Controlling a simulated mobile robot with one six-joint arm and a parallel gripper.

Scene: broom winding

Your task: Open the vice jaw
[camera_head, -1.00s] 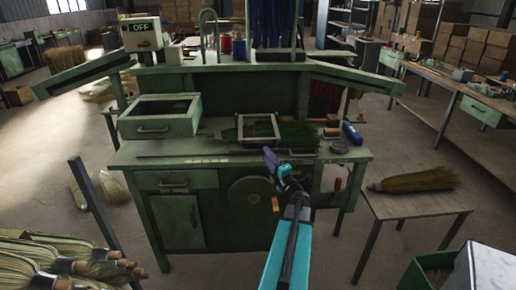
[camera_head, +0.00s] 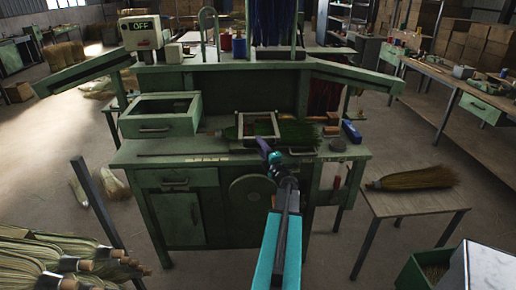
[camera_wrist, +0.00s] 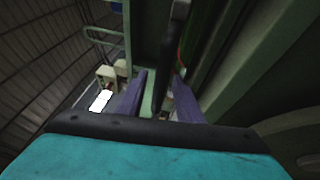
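The vice appears as a pale rectangular frame (camera_head: 258,118) around a green-bristled broom (camera_head: 298,134) lying on the green workbench (camera_head: 200,152). Whether its jaw is open or closed cannot be told. My gripper (camera_head: 263,145), with purple fingers, is just in front of the frame's near side, at the bench's front edge. In the wrist view, my gripper (camera_wrist: 160,78) has its two fingers apart. A dark bar (camera_wrist: 172,55) passes in front of and between them in the picture; contact with it cannot be told.
An open green drawer box (camera_head: 160,120) sits on the bench at left. A blue object (camera_head: 352,131) lies at right. A side table with a broom (camera_head: 413,179) stands to the right. Brooms (camera_head: 60,265) are piled at front left. An OFF display (camera_head: 140,32) is at upper left.

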